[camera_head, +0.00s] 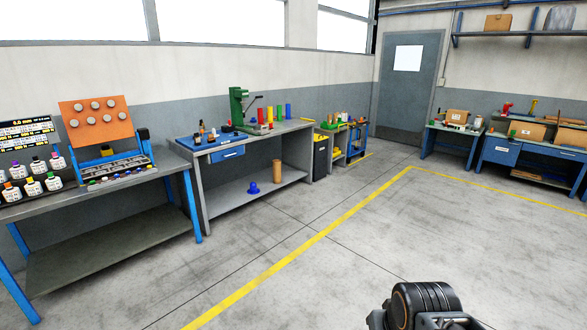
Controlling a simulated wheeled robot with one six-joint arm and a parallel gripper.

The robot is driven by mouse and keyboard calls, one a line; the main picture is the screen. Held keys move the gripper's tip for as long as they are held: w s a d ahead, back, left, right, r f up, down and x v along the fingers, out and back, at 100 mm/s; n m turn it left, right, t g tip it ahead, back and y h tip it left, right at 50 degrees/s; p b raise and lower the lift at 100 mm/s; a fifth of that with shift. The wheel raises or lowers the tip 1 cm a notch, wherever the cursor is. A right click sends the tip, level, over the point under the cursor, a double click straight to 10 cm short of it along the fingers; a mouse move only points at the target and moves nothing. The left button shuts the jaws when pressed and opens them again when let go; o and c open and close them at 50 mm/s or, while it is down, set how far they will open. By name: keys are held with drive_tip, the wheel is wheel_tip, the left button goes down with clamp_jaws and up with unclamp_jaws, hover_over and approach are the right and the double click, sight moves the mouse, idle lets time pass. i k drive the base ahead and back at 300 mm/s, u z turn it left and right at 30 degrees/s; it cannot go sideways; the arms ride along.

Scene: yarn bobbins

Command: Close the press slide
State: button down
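A green press (239,107) stands on the long grey bench against the left wall. A dark lever sticks out from its right side. A slide on it is too small to make out from here, so I cannot tell whether it is open or shut. A black rounded part of my own arm shows at the bottom right, well apart from the bench. My gripper's fingers are not in view.
The grey bench (247,189) bears coloured cylinders and bottles beside the press, with a blue drawer (227,154) below its top. A bottle bench (110,228) stands left of it. Blue workbenches with boxes (502,151) stand at the right. The floor (390,235) between is clear.

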sight(258, 128)
drive_tip(key=u, duration=0.15)
drive_tip(key=i, duration=2.95)
drive_tip(key=u, duration=0.5)
drive_tip(key=i, duration=3.35)
drive_tip(key=u, duration=0.1)
